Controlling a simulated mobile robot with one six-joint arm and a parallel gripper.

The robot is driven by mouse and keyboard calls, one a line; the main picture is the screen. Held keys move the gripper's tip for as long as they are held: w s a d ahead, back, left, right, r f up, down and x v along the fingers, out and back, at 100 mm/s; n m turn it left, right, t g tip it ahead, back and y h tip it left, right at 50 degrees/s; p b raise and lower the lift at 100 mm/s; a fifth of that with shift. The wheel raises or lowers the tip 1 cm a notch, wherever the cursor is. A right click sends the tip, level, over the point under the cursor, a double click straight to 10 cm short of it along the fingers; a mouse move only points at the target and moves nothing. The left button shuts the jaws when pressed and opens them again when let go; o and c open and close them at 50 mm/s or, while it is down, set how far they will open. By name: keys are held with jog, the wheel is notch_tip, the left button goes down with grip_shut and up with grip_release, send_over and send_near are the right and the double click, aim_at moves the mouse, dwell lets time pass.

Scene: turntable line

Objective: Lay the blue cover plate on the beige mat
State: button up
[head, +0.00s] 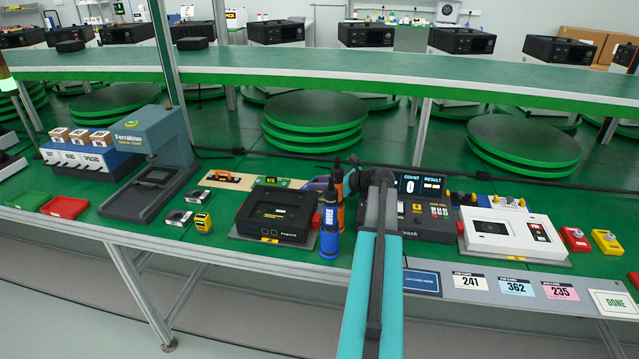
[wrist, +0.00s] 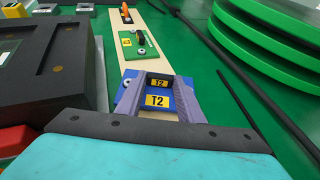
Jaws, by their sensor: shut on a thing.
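The blue cover plate (wrist: 186,103), with yellow T2 labels, is between the fingers of my gripper (wrist: 158,86) in the wrist view. My gripper is shut on its raised middle part. The plate overlaps the near part of the beige mat (wrist: 98,22); I cannot tell whether it touches the mat or hangs just above it. In the head view my purple finger (head: 316,184) shows behind the dark box, and the plate is mostly hidden. The beige mat shows at its left end in the head view (head: 222,183).
A green plate (wrist: 136,52) with a black handle lies on the mat just beyond the blue plate. An orange-handled tool (wrist: 126,14) lies farther along. The black box (head: 272,213) stands close in front. A dark cable runs behind the mat.

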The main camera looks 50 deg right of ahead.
jog(key=shift+f, duration=0.3)
jog(key=o, duration=1.2)
